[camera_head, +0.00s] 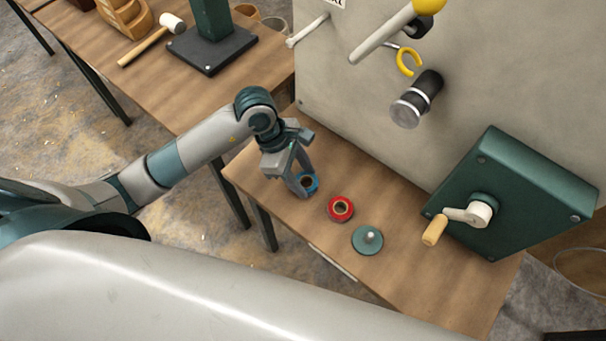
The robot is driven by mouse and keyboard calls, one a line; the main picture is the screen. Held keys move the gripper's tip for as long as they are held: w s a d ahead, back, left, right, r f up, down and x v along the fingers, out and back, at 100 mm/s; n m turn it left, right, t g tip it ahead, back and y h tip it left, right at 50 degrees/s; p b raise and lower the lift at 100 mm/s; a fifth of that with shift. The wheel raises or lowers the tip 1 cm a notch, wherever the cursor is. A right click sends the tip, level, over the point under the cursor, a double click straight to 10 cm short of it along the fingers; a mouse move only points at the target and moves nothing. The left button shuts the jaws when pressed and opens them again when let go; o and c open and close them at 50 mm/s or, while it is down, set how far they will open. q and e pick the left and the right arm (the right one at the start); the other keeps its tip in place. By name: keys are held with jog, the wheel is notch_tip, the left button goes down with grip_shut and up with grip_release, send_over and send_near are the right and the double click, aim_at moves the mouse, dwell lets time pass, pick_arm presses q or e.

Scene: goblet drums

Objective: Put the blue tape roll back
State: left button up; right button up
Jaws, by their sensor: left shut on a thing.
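The blue tape roll (311,184) is at the left end of the narrow wooden bench (450,270). My left gripper (304,186) reaches down from the left and is shut on the roll, with its fingers covering part of it. The roll appears to be at bench-top height; I cannot tell whether it touches the wood. A red tape roll (340,208) lies just to the right of it. A green disc with a small upright knob (368,239) is further right, with no tape on it. My right gripper is not in view.
A large grey panel (370,120) rises behind the bench, carrying levers, a yellow hook (409,62) and a dark cylinder (417,98). A green box with a crank (515,195) stands at the right. Another table holds a mallet (150,38) and a green post (212,40).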

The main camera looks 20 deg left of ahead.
pick_arm(q)
jog(key=shift+f, duration=0.15)
jog(key=shift+f, duration=0.15)
jog(key=o, duration=1.1)
jog(key=shift+c, duration=0.2)
